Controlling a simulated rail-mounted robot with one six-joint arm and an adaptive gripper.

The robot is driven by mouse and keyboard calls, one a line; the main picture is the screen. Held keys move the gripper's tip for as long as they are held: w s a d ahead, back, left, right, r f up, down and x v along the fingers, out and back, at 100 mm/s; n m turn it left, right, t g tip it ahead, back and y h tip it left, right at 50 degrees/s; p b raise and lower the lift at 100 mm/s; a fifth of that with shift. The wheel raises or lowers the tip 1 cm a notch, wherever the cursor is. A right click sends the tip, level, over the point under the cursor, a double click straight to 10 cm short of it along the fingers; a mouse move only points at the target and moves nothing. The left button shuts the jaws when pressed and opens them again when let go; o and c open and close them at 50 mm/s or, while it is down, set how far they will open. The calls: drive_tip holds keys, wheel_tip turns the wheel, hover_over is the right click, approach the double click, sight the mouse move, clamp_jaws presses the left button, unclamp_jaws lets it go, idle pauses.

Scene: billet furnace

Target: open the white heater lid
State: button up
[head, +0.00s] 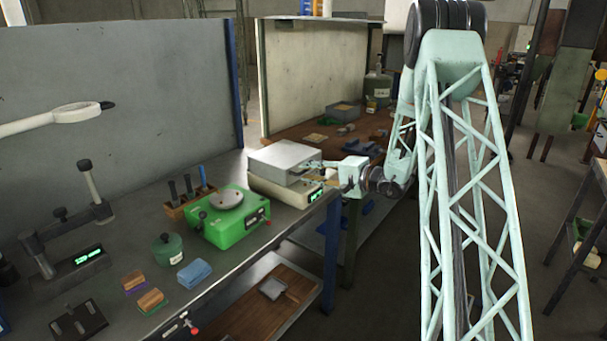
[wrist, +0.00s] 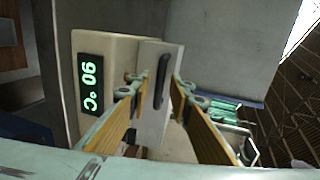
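The white heater (head: 283,191) stands at the right end of the near bench. Its pale lid (head: 284,159) lies flat on top, looking closed. In the wrist view the heater body (wrist: 118,55) appears turned on its side, with a green display reading 90 °C (wrist: 91,84). A dark handle (wrist: 162,78) sits on the front edge of the lid (wrist: 150,58). My gripper (head: 308,172) is at the front of the lid. In the wrist view its fingers (wrist: 163,84) are apart, one on either side of the handle; I cannot tell whether either touches it.
A green device (head: 232,228) with a round plate stands left of the heater. A wooden tool holder (head: 190,203), a green pot (head: 167,250) and blue cloths (head: 194,272) are farther left. A grey partition (head: 120,110) stands behind. A second bench (head: 300,131) lies beyond.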

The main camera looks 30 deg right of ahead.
sight(290, 162)
drive_tip(key=shift+x, duration=1.15)
clamp_jaws()
